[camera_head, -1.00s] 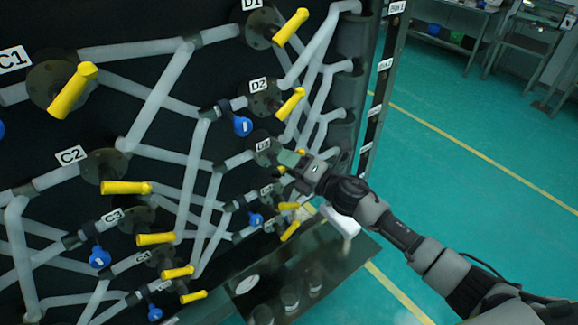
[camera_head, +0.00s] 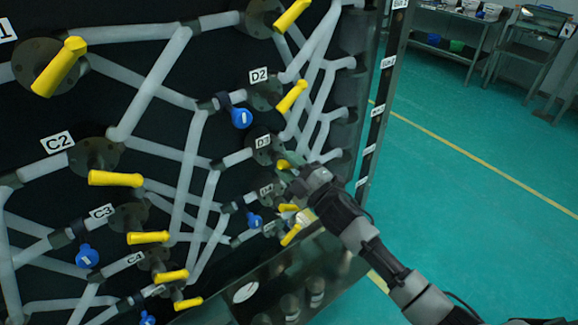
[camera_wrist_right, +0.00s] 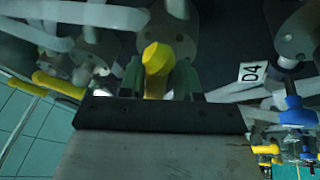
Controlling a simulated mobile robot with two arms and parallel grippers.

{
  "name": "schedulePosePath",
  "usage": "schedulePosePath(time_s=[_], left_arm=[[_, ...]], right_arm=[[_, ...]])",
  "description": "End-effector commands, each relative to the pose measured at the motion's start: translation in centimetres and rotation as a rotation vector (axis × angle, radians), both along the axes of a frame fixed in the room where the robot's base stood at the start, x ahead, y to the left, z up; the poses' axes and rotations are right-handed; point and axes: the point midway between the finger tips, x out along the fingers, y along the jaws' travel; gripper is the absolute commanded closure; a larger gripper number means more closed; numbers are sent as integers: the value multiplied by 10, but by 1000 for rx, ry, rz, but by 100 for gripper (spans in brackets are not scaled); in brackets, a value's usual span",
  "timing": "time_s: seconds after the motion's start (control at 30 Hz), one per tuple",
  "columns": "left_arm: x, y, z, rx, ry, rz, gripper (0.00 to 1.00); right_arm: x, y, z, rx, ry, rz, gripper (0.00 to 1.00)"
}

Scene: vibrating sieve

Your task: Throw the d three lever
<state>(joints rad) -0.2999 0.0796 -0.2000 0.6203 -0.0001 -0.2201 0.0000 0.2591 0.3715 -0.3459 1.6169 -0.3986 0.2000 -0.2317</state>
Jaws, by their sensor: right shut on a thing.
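The D3 label (camera_head: 262,142) sits beside a dark round valve hub on the black pipe panel. The D3 lever's yellow handle (camera_head: 283,164) shows only in a small part in the head view, just below its hub. My right gripper (camera_head: 288,171) covers the rest. In the right wrist view the yellow handle (camera_wrist_right: 157,59) stands end-on between the green fingers of my right gripper (camera_wrist_right: 158,78), which is shut on it. My left gripper is not in view.
A blue-handled valve (camera_head: 254,220) is lower left. A dark ledge (camera_head: 245,292) juts out below. Green floor (camera_head: 460,190) is open to the right.

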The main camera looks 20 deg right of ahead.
Motion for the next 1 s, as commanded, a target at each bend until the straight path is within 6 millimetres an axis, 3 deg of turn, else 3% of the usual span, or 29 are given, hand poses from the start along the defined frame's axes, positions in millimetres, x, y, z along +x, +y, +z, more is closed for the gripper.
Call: schedulePosePath(time_s=[0.03,0.77,0.8,0.9,1.0], left_arm=[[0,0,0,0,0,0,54],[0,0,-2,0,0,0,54],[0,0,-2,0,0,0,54],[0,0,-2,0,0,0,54],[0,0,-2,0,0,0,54]], right_arm=[[2,-2,9,28,-10,-3,91],[1,-2,9,110,20,-4,91],[1,-2,9,110,20,-4,66],[1,-2,9,109,20,-4,54],[1,-2,7,108,22,-4,54]])
